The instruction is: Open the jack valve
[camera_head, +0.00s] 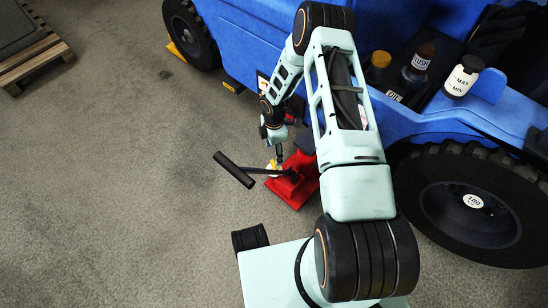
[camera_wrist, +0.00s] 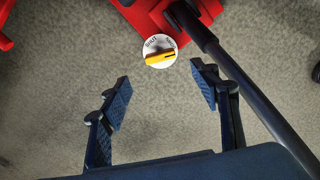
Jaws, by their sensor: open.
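The knob's bar lies nearly level across the dial in the wrist view. My gripper (camera_wrist: 160,98) is open and empty, with its two fingers spread and the dial ahead, between and beyond the fingertips. In the head view my arm hides part of the jack.
The jack's black handle (camera_head: 234,170) sticks out to the left, and its dark rod (camera_wrist: 245,85) runs close by my right finger. The blue vehicle (camera_head: 245,45) and its wheel (camera_head: 470,205) stand behind and right. Open floor lies left, with a wooden pallet (camera_head: 35,58) far left.

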